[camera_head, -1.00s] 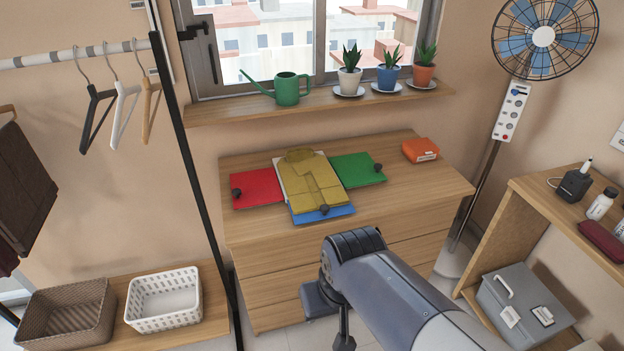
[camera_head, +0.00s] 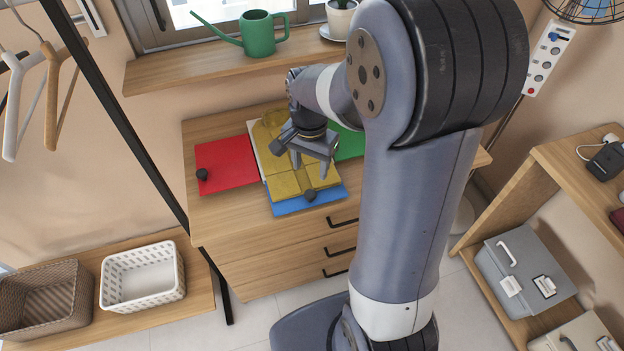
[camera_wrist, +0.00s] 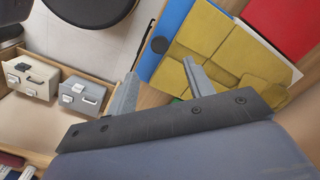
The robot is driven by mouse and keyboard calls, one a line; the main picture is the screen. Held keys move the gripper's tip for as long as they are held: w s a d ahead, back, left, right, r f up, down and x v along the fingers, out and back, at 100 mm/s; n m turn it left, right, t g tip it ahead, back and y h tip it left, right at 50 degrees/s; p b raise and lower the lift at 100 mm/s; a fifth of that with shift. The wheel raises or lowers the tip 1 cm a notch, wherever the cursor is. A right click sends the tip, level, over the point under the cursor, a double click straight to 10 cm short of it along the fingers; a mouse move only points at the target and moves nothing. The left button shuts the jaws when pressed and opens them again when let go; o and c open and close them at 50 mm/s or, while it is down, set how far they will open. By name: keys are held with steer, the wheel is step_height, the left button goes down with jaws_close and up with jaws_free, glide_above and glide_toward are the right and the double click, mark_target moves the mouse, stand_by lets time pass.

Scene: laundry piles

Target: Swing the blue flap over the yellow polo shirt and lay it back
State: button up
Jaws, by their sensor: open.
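The yellow polo shirt (camera_head: 286,184) lies folded on the folding board on the dresser, partly hidden by my arm. The blue flap (camera_head: 300,206) lies flat at the board's front edge, with a dark round knob (camera_head: 310,195). In the wrist view, the blue flap (camera_wrist: 177,20) and its knob (camera_wrist: 160,44) show beside the shirt (camera_wrist: 205,35). My gripper (camera_head: 311,170) is open and empty above the shirt, behind the knob in the head view. Its fingers (camera_wrist: 160,70) are apart in the wrist view, with nothing between them.
The red flap (camera_head: 225,162) lies flat at the left and the green flap (camera_head: 347,142) at the right, partly behind my arm. A windowsill with a green watering can (camera_head: 258,34) is above the dresser. A dark clothes-rail post (camera_head: 125,130) stands left of the dresser.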

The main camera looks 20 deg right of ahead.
mark_target(310, 193)
step_height(310, 193, down, 9)
steer(key=shift+f, duration=0.15)
stand_by(0.4)
jaws_close()
stand_by(0.3)
